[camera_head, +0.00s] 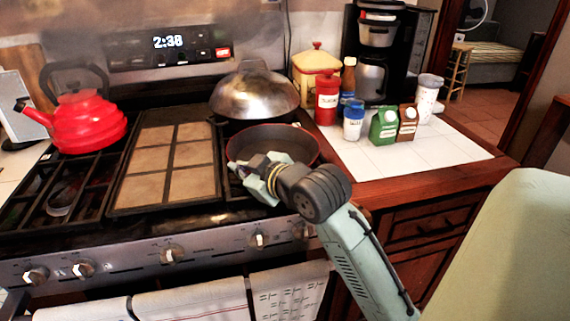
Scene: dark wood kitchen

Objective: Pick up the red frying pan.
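The red frying pan (294,140) sits on the right front burner of the stove, dark inside with a thin red rim. Its handle is not clearly visible. My gripper (250,180) is at the pan's front left edge, low over the stove front, and its wrist covers the pan's front part. I cannot tell whether the gripper touches the pan. Its fingers are small and partly hidden, so I cannot tell whether they are open or shut.
A wok with a domed metal lid (254,92) stands right behind the pan. A red kettle (88,122) is at the left, beside a tiled griddle (168,165). Bottles and cartons (384,126) stand on the white counter (440,148). Towels (190,303) hang below the knobs.

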